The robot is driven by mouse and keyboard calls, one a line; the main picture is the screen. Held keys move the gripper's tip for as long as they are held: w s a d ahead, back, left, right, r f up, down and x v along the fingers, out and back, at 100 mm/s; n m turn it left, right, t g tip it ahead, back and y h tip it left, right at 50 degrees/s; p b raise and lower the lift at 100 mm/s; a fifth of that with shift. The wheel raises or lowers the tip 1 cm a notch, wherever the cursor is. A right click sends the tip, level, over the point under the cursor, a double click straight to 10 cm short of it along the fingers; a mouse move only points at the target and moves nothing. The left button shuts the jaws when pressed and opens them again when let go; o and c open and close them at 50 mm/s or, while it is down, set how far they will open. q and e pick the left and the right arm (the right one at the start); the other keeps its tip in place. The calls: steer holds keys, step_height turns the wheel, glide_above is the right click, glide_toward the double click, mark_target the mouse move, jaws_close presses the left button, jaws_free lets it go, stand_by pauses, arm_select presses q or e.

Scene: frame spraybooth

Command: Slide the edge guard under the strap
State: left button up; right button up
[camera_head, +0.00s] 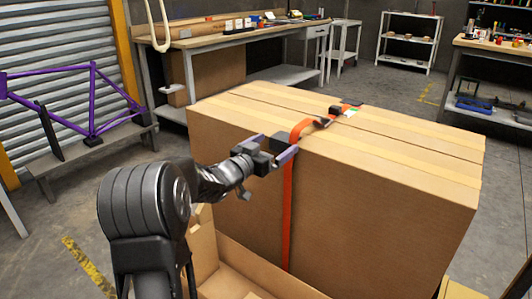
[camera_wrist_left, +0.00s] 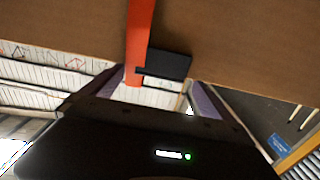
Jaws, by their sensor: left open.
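A large cardboard box (camera_head: 340,200) has an orange strap (camera_head: 287,215) running down its front and over its top. The strap stands up in a loose bend near the top front edge. My left gripper (camera_head: 274,147) is at that edge, just left of the strap, with its fingers spread. In the left wrist view a flat black piece (camera_wrist_left: 170,65), seemingly the edge guard, lies against the strap (camera_wrist_left: 139,35), between the open fingers. A thin part of it crosses the strap. I cannot tell whether the fingers touch it. My right gripper is not in view.
A black buckle (camera_head: 336,111) sits on the strap on top of the box. An open carton (camera_head: 235,270) lies in front of the box. A purple bike frame (camera_head: 85,95) stands on a bench at left. A workbench (camera_head: 225,38) is behind.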

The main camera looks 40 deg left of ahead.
arm_select(q)
steer(key=shift+w, duration=0.45)
steer(key=shift+c, duration=0.2)
steer(key=c, duration=1.4)
steer(key=o, duration=0.7)
steer(key=c, duration=0.4)
steer(key=shift+o, duration=0.2)
steer(key=shift+d, duration=0.1)
steer(key=shift+d+b, duration=0.7)
steer(key=shift+d, duration=1.3)
